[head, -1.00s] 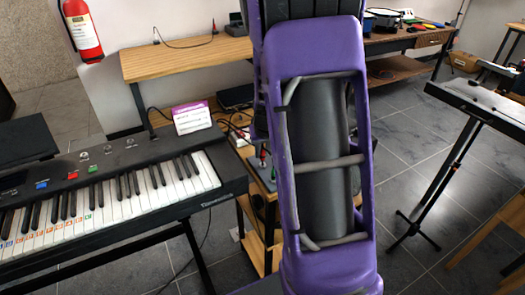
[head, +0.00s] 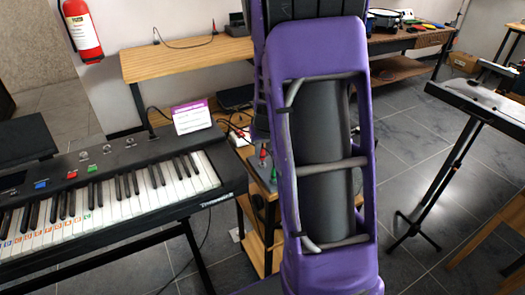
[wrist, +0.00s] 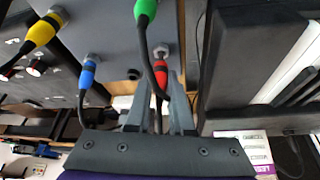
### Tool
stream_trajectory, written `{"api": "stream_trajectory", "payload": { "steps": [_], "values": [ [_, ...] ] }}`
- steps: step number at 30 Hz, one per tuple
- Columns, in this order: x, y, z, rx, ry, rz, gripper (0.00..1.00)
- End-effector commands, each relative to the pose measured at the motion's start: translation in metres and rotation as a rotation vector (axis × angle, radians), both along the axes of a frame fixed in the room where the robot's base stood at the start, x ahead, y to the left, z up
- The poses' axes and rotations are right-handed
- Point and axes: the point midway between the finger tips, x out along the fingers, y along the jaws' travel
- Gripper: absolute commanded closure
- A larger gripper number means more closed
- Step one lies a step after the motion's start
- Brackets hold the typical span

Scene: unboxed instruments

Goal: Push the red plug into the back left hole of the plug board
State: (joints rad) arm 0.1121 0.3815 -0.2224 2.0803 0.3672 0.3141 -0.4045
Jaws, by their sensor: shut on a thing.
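In the wrist view my gripper (wrist: 160,80) reaches up from the bottom, with its two grey fingers shut around the red plug (wrist: 161,77). A black cable hangs from the plug between the fingers. The plug's silver end meets the face of the grey plug board (wrist: 115,38); I cannot tell how deep it sits. A green plug (wrist: 146,10), a blue plug (wrist: 88,75) and a yellow plug (wrist: 42,32) are also at the board. In the head view my arm hides the gripper and most of the board; a red plug (head: 263,157) and a green plug (head: 274,174) show beside it.
A keyboard (head: 120,195) stands at the left, close to the board; its dark body (wrist: 250,60) fills the right of the wrist view. A white and purple card (head: 191,116) stands behind the keyboard. Loose cables lie near the board. A music stand (head: 455,160) is at the right.

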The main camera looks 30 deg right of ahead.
Motion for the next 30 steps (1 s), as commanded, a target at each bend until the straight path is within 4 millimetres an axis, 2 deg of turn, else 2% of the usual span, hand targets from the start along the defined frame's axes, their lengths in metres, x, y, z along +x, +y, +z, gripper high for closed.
{"api": "stream_trajectory", "payload": {
  "steps": [30],
  "values": [
    [0.000, 0.000, -0.016, 0.000, 0.000, 0.001, 1.00]
  ]
}}
